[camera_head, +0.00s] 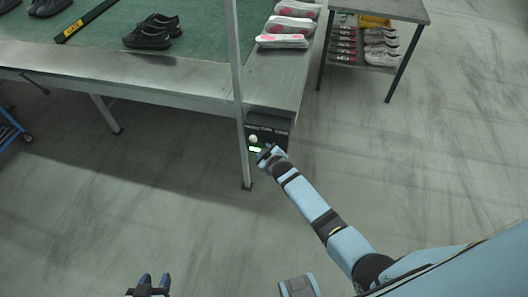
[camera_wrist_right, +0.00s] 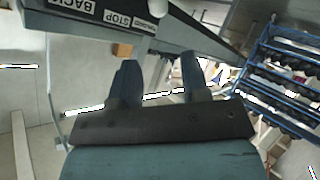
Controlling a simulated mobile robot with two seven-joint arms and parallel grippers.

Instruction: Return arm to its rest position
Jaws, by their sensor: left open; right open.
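My right arm comes in from the right in the head view. Its gripper (camera_head: 268,154) is at the dark control box (camera_head: 270,124) on the front corner of the conveyor table, close to a pale round button and a green-lit label. In the right wrist view, my right gripper (camera_wrist_right: 158,68) has its two fingers apart with nothing between them. The box's panel, with labels reading BACK and STOP, is just beyond the fingertips; contact cannot be told. My left gripper (camera_head: 154,280) is low at the bottom left of the head view, fingers apart and empty, over the floor.
A thin metal post (camera_head: 236,60) stands left of the box. A shelf table (camera_head: 405,9) with shoes is at upper right. A blue rack (camera_wrist_right: 290,80) is at right. The floor is clear.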

